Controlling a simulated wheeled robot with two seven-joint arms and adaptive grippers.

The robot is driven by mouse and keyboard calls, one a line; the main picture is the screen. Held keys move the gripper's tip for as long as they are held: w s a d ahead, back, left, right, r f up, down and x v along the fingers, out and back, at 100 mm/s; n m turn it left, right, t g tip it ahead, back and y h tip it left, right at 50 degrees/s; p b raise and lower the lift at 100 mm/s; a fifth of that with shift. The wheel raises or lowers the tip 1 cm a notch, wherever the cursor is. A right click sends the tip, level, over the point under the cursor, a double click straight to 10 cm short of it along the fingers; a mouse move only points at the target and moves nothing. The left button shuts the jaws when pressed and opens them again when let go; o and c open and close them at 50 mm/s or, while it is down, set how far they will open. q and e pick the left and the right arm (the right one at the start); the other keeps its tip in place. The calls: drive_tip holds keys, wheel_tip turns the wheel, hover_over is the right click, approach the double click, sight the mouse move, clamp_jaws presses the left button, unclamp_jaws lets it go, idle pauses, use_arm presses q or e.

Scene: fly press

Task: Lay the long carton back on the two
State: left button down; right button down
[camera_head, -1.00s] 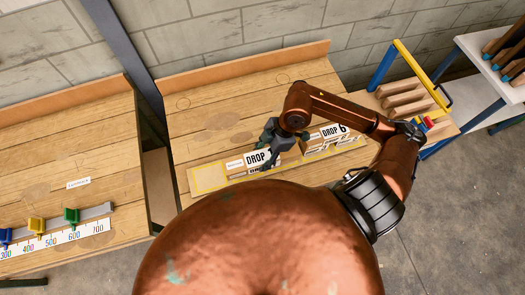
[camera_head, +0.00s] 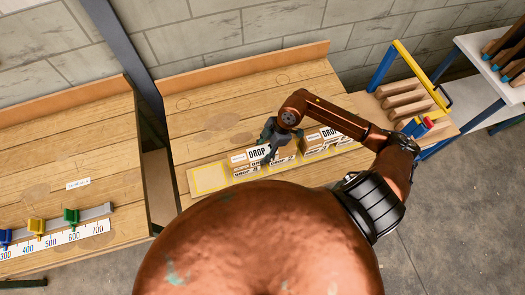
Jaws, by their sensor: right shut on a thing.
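My right gripper (camera_head: 269,147) is shut on a brown carton with a white label reading DROP (camera_head: 258,153). The held carton is above smaller labelled cartons (camera_head: 246,172) on the narrow board. I cannot tell whether it touches them. My gripper hides part of its right end. Another labelled carton (camera_head: 325,138) sits over more small cartons to the right on the same board. My left gripper is not in view.
The board has an empty yellow-outlined square (camera_head: 209,178) at its left end. The wooden bench (camera_head: 220,100) behind is clear. At right stand a blue-and-yellow frame (camera_head: 420,70) and a rack of wooden bars (camera_head: 405,95). A ruler with coloured sliders (camera_head: 60,233) lies left.

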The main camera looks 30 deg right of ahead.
drive_tip(key=shift+f, duration=0.1)
drive_tip(key=c, duration=1)
unclamp_jaws()
drive_tip(key=shift+f, duration=0.1)
drive_tip(key=shift+c, duration=0.2)
drive_tip(key=shift+r, duration=0.25)
drive_tip(key=v, duration=1.2)
drive_tip(key=shift+f, duration=0.1)
